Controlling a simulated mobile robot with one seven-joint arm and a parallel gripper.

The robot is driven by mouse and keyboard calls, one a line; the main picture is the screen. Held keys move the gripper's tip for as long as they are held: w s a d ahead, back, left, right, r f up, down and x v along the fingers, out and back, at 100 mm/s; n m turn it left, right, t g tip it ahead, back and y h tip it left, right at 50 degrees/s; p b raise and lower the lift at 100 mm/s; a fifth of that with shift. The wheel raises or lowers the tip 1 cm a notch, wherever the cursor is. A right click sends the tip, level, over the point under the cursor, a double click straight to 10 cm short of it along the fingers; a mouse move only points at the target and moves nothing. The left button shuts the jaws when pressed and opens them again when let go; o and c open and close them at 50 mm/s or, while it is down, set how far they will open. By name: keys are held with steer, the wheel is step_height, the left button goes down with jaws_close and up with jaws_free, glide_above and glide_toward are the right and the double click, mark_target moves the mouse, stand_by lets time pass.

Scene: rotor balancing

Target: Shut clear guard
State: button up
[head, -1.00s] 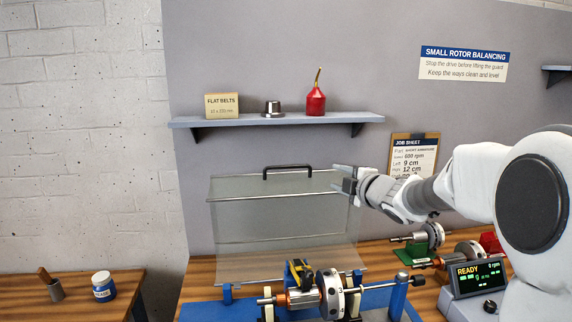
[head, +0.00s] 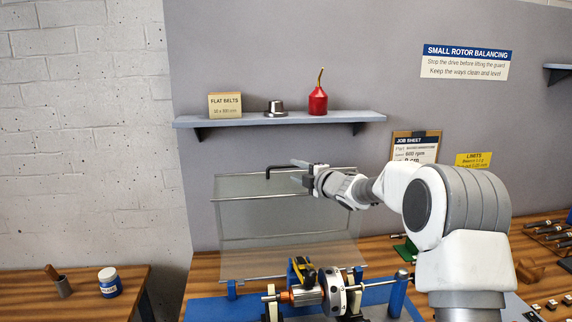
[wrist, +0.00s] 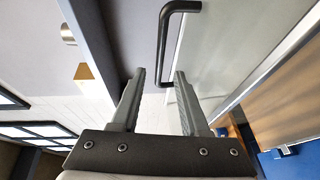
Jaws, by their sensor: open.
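The clear guard (head: 285,225) stands raised and upright behind the balancing machine, with a black handle (head: 268,172) on its top edge. My gripper (head: 297,171) is at the right end of the handle in the head view and hides part of it. In the wrist view my gripper (wrist: 158,82) is open, and the black handle (wrist: 165,45) lies ahead of and between the fingertips. I cannot tell whether a finger touches it. The rotor (head: 333,291) sits on the machine's blue bed (head: 207,308) below the guard.
A shelf (head: 350,116) with a belts box (head: 225,104), a metal part and a red oil can (head: 318,99) is on the wall above the guard. A grease jar (head: 109,282) stands on the left bench. A job sheet (head: 415,146) hangs behind my arm.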

mark_target(287, 167)
steer(key=shift+p+x, duration=0.95)
steer(key=shift+x, duration=2.25)
steer(key=shift+c, duration=0.3)
jaws_close()
